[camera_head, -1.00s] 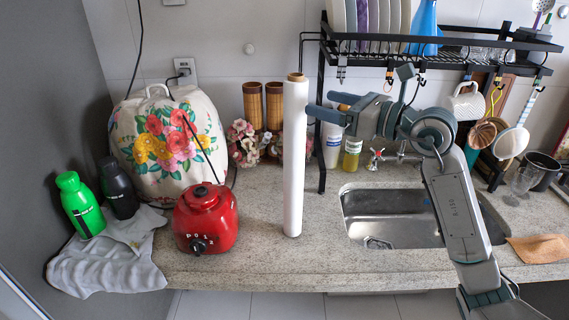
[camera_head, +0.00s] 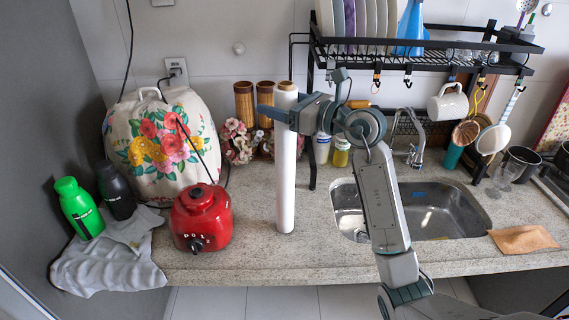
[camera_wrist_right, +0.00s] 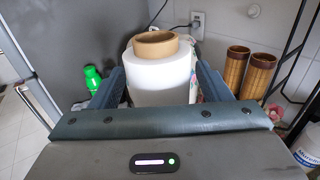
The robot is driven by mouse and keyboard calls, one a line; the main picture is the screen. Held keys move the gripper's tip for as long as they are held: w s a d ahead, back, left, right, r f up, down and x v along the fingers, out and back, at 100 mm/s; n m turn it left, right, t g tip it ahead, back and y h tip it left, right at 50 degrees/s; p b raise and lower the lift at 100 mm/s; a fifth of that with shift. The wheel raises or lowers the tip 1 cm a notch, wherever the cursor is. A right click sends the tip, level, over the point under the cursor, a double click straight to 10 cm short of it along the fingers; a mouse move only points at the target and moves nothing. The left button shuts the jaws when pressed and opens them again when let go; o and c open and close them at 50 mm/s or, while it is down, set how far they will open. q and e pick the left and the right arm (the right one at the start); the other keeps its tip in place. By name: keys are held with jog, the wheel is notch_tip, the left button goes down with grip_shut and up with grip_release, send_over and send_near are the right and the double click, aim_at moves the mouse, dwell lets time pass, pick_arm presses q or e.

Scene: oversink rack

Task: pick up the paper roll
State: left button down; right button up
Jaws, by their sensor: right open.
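The paper roll (camera_head: 285,185) is a tall white cylinder standing upright on the counter. Its brown cardboard core shows at the top, and the roll also shows in the right wrist view (camera_wrist_right: 160,80). My right gripper (camera_head: 270,104) is at the upper part of the roll. In the right wrist view its two fingers (camera_wrist_right: 158,85) are apart, one on each side of the roll. I cannot tell whether either finger touches it. My left gripper is not in view.
A red blender base (camera_head: 202,218) and a flowered cover (camera_head: 160,145) stand left of the roll. Two brown cylinders (camera_head: 244,103) stand behind it. The black dish rack (camera_head: 420,60) rises to the right over the sink (camera_head: 430,215). The counter front near the roll is clear.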

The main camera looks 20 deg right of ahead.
jog(key=shift+w+a, duration=0.15)
jog(key=shift+w, duration=0.05)
jog(key=shift+c, duration=0.2)
jog(key=c, duration=1.4)
jog(key=shift+r, duration=0.1)
